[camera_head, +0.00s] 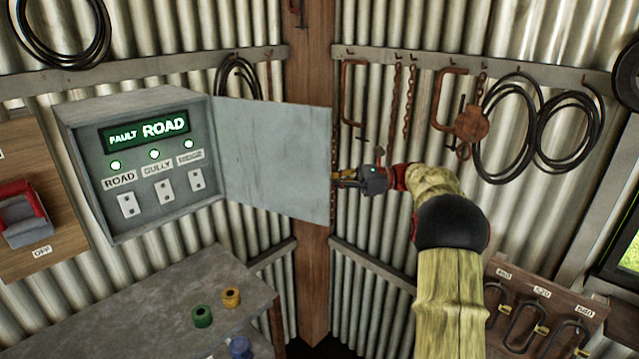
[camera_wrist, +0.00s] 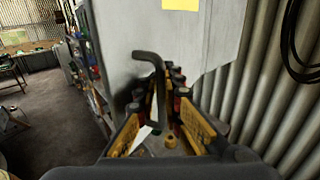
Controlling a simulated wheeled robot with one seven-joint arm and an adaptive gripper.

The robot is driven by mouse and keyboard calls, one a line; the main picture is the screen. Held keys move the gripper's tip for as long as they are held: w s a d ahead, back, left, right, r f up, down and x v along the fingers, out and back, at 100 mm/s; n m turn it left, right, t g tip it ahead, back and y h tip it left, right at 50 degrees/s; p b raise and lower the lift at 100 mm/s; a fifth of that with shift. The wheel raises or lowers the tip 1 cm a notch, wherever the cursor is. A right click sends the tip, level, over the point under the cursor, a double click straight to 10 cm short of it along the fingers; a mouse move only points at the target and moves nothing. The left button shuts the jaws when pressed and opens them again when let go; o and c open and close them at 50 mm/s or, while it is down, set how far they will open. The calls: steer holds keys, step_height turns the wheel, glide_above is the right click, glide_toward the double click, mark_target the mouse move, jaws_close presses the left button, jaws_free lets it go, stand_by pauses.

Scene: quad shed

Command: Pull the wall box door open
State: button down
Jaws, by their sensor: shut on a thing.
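The grey wall box (camera_head: 88,150) hangs on the corrugated wall at the left of the head view. Its door (camera_head: 275,155) stands wide open, swung out to the right. The inside shows a green sign reading FAULT ROAD, lamps and several switches. My gripper (camera_head: 345,177) is at the door's free right edge. In the wrist view my gripper (camera_wrist: 168,110) is shut on a dark bent handle (camera_wrist: 150,62) on the door, which also shows there as a pale panel (camera_wrist: 215,50) with a yellow patch. The handle is hidden in the head view.
A workbench (camera_head: 130,310) with green and yellow spools stands below the box. A red-handled switch (camera_head: 22,215) on a wooden board is at far left. Clamps, chains and cable coils (camera_head: 570,130) hang on the right wall. A rack of shackles (camera_head: 545,305) is at lower right.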

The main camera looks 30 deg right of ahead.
steer(key=c, duration=2.3)
jaws_free()
steer(key=shift+d, duration=0.15)
steer(key=v, duration=0.7)
steer(key=shift+s+d, duration=0.15)
